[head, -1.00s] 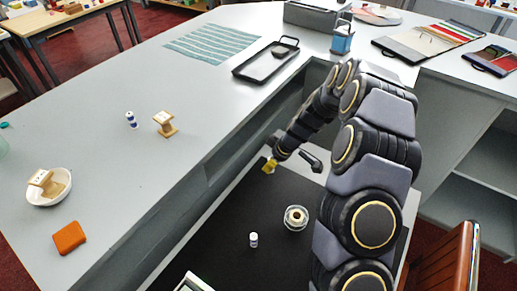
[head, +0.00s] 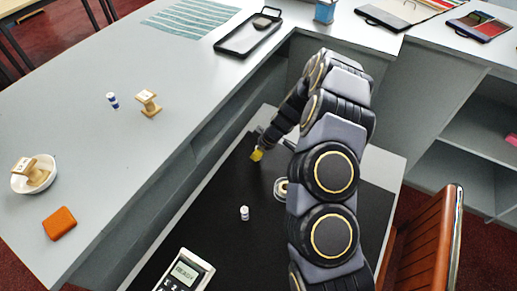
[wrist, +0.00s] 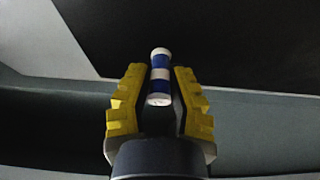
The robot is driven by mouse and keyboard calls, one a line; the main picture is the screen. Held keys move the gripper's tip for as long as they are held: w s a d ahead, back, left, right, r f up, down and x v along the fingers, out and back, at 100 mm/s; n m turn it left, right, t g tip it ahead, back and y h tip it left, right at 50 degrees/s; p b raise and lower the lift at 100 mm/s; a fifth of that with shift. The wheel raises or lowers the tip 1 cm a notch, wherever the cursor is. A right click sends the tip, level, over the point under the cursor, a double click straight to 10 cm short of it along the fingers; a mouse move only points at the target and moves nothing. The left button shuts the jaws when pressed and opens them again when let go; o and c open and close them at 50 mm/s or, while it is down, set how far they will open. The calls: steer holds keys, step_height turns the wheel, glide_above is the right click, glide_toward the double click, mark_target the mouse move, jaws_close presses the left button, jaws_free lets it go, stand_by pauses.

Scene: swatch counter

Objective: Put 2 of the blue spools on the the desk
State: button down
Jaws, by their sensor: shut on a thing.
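My gripper (head: 257,154), with yellow fingers, is over the far part of the lower black-topped desk (head: 215,225). In the wrist view my gripper (wrist: 160,92) is shut on a blue-and-white banded spool (wrist: 160,77) held lengthwise between the fingers. The held spool cannot be made out in the head view. Another blue-and-white spool (head: 112,100) stands on the grey counter at the left. A small whitish spool (head: 244,213) stands on the black desk top, nearer than my gripper; its band colour is hard to tell.
A wooden spool (head: 149,103) stands beside the blue one on the grey counter (head: 130,160). A white bowl (head: 20,186) holds another wooden spool. An orange block (head: 59,223) lies nearby. A calculator-like device (head: 187,271) and a partly hidden round item (head: 281,188) are on the desk.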

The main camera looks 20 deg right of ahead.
steer(key=shift+f, duration=0.55)
steer(key=c, duration=1)
jaws_free()
steer(key=v, duration=1.2)
steer(key=s+a+r+m+g, duration=0.2)
steer(key=s+a+r, duration=0.7)
steer(key=s+r, duration=0.25)
steer(key=s+r+m+g+h, duration=0.1)
steer(key=s+r+m, duration=0.2)
steer(key=s, duration=0.6)
steer(key=s+d+r+m+g+h, duration=0.1)
steer(key=s+r+m+g+h, duration=0.1)
steer(key=s, duration=0.8)
steer(key=shift+s+d+r+m, duration=0.15)
steer(key=shift+s+r+m, duration=0.05)
steer(key=shift+r+m, duration=0.6)
